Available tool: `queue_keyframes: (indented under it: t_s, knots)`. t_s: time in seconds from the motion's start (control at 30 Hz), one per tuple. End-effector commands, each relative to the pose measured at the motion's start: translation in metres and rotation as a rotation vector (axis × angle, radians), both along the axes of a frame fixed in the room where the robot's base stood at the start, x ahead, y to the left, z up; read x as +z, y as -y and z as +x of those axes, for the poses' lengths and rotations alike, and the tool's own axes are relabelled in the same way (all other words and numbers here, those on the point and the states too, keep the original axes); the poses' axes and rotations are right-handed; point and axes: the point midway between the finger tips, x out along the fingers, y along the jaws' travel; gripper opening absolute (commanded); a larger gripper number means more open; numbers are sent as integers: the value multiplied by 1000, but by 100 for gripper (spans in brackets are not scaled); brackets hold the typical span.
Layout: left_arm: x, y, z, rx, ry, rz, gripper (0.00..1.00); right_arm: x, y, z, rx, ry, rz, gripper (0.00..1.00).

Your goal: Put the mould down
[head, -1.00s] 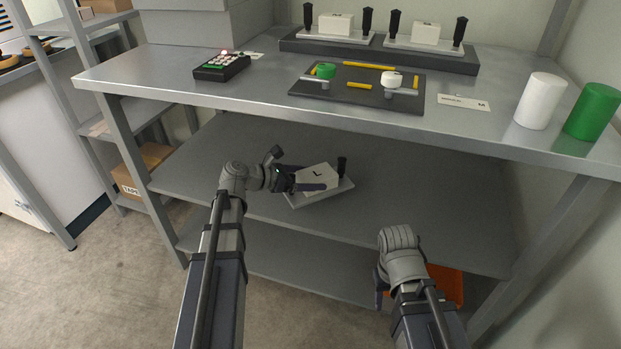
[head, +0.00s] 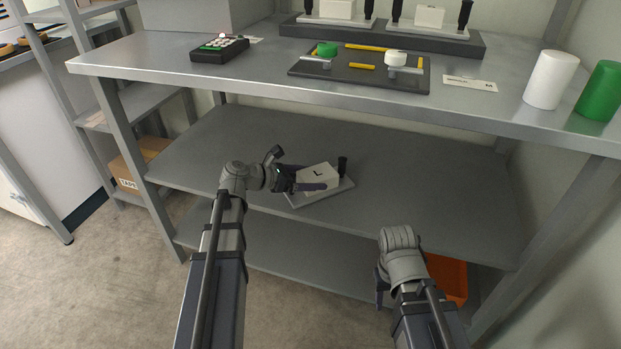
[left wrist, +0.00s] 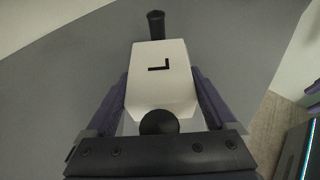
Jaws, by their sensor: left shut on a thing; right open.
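The mould (head: 319,175) is a white block marked L on a light grey plate with black upright handles. It is at the lower shelf (head: 410,195), under the worktop; I cannot tell whether its plate touches the shelf. My left gripper (head: 305,180) is shut on it, with dark fingers along both sides of the block. The left wrist view shows the mould (left wrist: 161,75) between the fingers, one handle at the far end and one close to the palm. My right gripper (head: 381,291) is open and empty, in front of the shelf's edge, its fingers mostly hidden by my wrist.
The lower shelf is clear around the mould. Above it, the worktop (head: 250,78) holds a keypad (head: 219,49), a dark fixture plate (head: 350,85), and white (head: 550,80) and green (head: 601,92) cylinders. Two other moulds stand on a rack behind. An orange bin (head: 452,280) sits low at right.

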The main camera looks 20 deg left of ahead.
Motion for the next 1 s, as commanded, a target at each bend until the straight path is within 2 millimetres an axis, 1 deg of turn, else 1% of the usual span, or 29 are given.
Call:
queue_keyframes:
  t_s: [0.07, 0.1, 0.17, 0.2, 0.4, 0.53, 0.67, 0.8, 1.0]
  knots:
    - [-2, 0, 0, 0, 2, -4, 0, -3, 0, 0, 0, 0, 0, 50]
    - [-3, 0, 0, 0, 0, 0, 91, -3, 0, 0, 0, 0, 0, 50]
    - [-2, 0, 0, 0, 0, 0, 98, -2, 0, 0, 0, 0, 0, 50]
    - [-2, 0, 0, 0, 0, 0, 100, -2, 0, 0, 0, 0, 0, 50]
    - [-2, 0, 0, 0, 0, 0, 100, -2, 0, 0, 0, 0, 0, 50]
    - [4, -2, -2, 1, 0, 0, 100, 4, 0, 0, 0, 0, 0, 50]
    - [13, -17, -16, 4, 0, 0, 100, 13, 0, 0, 0, -1, 0, 50]
    - [25, -37, -35, 4, -1, 1, 100, 26, 0, 0, 1, -1, 0, 50]
    - [39, -62, -59, 3, 0, 0, 100, 39, 0, 0, 5, -1, 0, 50]
